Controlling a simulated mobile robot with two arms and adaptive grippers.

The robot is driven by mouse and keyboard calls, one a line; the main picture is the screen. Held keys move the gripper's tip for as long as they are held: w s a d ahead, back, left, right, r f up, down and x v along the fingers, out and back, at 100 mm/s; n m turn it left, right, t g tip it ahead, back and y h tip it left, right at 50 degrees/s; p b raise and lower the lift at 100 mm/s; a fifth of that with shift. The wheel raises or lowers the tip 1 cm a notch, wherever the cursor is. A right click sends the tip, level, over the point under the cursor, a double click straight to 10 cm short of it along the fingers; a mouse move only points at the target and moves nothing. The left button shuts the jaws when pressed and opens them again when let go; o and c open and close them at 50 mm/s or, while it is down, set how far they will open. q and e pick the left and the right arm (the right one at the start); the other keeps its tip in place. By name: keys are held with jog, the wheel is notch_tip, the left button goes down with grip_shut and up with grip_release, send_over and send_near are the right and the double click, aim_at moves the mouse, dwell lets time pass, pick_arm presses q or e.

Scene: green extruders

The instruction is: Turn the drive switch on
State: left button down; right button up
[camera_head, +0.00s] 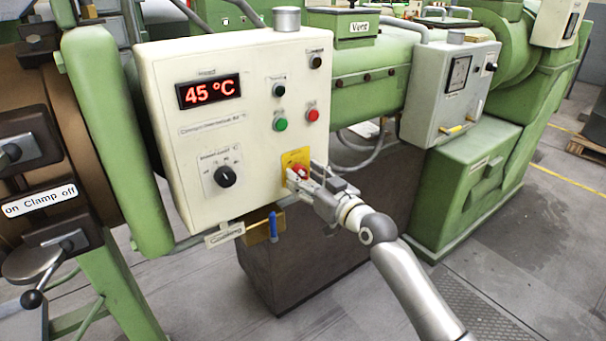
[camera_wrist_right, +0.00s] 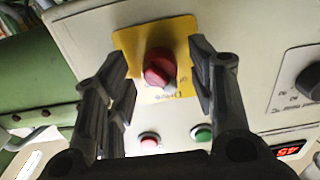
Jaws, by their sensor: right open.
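The drive switch (camera_head: 299,172) is a red rotary knob on a yellow plate (camera_head: 290,156), low on the right part of the cream control box's front. In the right wrist view the red knob (camera_wrist_right: 159,66) sits on its yellow plate (camera_wrist_right: 128,38), with part of a label readable beside it. My right gripper (camera_head: 298,178) is at the knob in the head view and hides part of it. In the right wrist view the right gripper (camera_wrist_right: 165,85) is open, with one finger on each side of the knob. I cannot tell whether the fingers touch it. My left gripper is not in view.
The control box (camera_head: 165,105) carries a 45 °C display (camera_head: 208,91), a black temperature knob (camera_head: 224,176), a green button (camera_head: 280,124) and a red button (camera_head: 312,115). A blue-handled valve (camera_head: 273,226) hangs below. A grey box (camera_head: 425,95) is at right.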

jog(key=shift+w+a, duration=0.35)
jog(key=shift+w, duration=0.2)
jog(key=c, duration=1)
jog(key=m+p, duration=0.1)
jog(key=m, duration=0.5)
jog(key=shift+m+p, duration=0.3)
jog(key=shift+p, duration=0.05)
jog(key=m+p, duration=0.1)
jog(key=m, duration=0.3)
jog(key=shift+m+p, duration=0.6)
jog(key=shift+m, duration=1)
